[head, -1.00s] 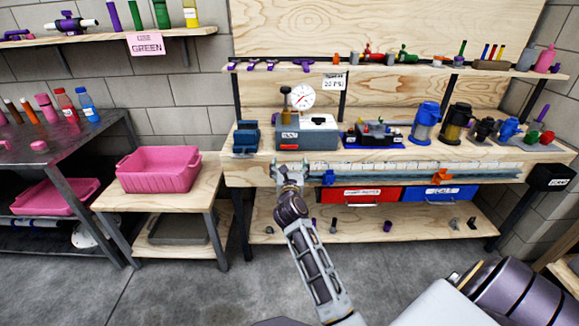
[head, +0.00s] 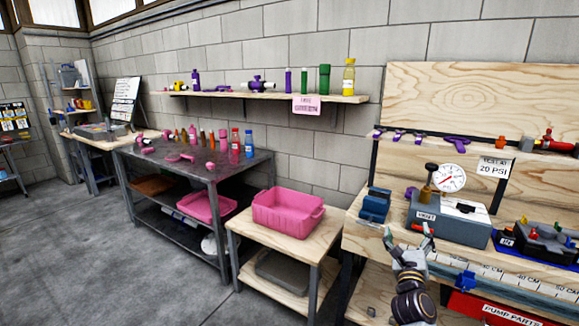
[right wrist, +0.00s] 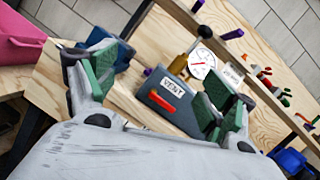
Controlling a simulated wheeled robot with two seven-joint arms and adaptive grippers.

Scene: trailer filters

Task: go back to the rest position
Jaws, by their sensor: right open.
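My right gripper (head: 408,240) is raised in front of the wooden workbench, near its left end. In the right wrist view its two green-padded fingers (right wrist: 155,88) stand wide apart, with nothing between them in their grasp. Beyond the fingers is the grey test box labelled VENT (right wrist: 172,100), with a red handle; in the head view the same box (head: 450,222) stands on the bench with a round dial gauge (head: 449,178) behind it. A blue vise-like block (head: 375,204) sits to its left. My left gripper is in no view.
A pink bin (head: 287,212) stands on a low wooden table (head: 250,231) left of the bench. A dark metal table (head: 228,171) with bottles is farther left. A wall shelf (head: 230,95) hangs above. The floor at left (head: 70,250) is clear. The bench's front edge (head: 470,272) is close to my gripper.

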